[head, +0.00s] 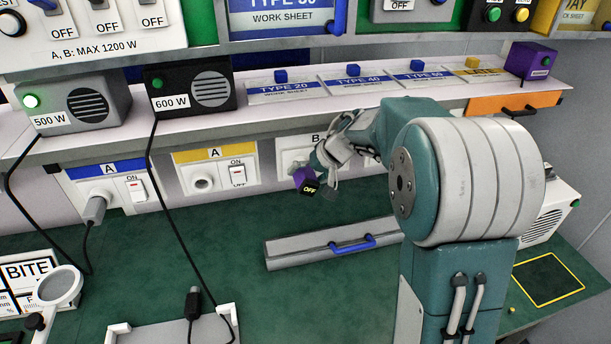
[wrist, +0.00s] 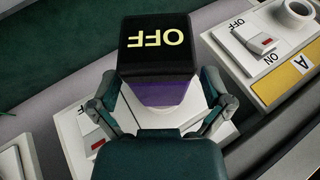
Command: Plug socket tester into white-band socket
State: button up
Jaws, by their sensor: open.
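The socket tester (head: 307,182) is a small purple block with a black face reading OFF. It is at the front of the white-band socket (head: 293,143), marked B, which my arm partly hides. In the wrist view the tester (wrist: 158,50) lies between the fingers of my gripper (wrist: 158,88), with a round white socket part behind its purple body. My gripper (head: 322,160) is open around the tester. I cannot tell how deep the tester sits in the socket, as its rear is hidden.
The yellow-band socket (head: 202,183) is empty; the blue-band socket (head: 97,190) holds a grey plug. A black cable (head: 165,220) hangs from the 600 W box to the bench. A grey case with blue handle (head: 333,248) lies below. The green bench (head: 190,260) has free room.

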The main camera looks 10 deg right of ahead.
jog(key=shift+r, duration=0.1)
jog(key=v, duration=1.1)
jog(key=shift+d+r, duration=0.25)
